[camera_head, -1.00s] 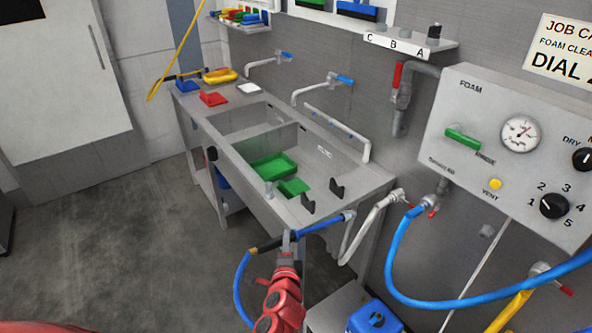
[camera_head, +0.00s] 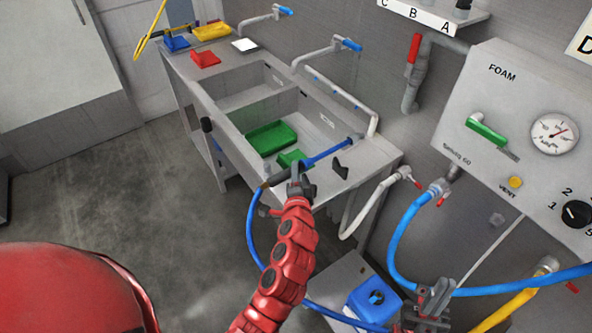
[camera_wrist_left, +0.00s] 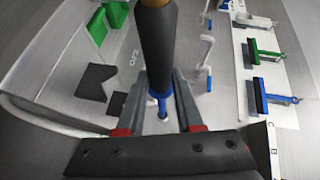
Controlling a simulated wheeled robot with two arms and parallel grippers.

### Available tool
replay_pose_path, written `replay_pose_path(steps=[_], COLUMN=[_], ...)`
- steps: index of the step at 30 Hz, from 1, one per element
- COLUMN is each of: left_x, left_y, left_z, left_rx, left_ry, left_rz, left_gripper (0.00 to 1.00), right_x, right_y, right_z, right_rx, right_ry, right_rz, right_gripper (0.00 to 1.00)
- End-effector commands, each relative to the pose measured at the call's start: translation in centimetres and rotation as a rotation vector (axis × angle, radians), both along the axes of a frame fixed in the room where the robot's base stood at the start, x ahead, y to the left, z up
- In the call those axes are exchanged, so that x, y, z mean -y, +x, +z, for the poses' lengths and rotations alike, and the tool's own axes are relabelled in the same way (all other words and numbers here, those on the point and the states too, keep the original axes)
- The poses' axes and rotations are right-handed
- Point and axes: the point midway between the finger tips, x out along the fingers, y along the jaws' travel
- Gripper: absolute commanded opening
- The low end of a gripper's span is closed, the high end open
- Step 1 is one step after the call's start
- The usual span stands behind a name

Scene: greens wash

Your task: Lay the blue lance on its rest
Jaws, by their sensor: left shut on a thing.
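The blue lance (camera_head: 328,152) has a dark grip and a blue hose trailing down from its rear end. My left gripper (camera_head: 298,184) is shut on its dark grip, which also shows in the left wrist view (camera_wrist_left: 158,50). The lance is held over the front edge of the sink, its tip pointing right and back. The rest looks to be two dark brackets on the sink rim; one bracket (camera_head: 340,168) shows right of the gripper. Both brackets (camera_wrist_left: 96,82) show in the wrist view, left of the lance and apart from it. My right gripper (camera_head: 434,298) is low at right, its jaws unclear.
The steel sink (camera_head: 222,128) holds green trays (camera_head: 270,136). Taps stand along its back. The foam panel (camera_head: 515,130) is on the right wall, with blue and yellow hoses below. A blue container (camera_head: 374,298) stands low at right. The floor at left is clear.

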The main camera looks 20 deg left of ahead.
Motion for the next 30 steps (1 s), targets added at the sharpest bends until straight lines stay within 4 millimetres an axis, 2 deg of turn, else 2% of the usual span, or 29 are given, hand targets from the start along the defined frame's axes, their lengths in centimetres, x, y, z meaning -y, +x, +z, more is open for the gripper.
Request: replay_pose_path(steps=[7, 30], left_x=[0.1, 0.1], left_y=[0.0, 0.0], left_z=[0.0, -7.7], left_rx=[-0.007, -0.006], left_ry=[0.003, 0.004], left_rz=[-0.003, -0.003], left_gripper=[0.11, 0.10], right_x=[0.0, 0.0], right_y=[0.0, 0.0], right_z=[0.0, -7.3], right_rx=[0.000, 0.000], right_ry=[0.000, 0.000], right_rz=[0.000, 0.000], right_gripper=[0.00, 0.00])
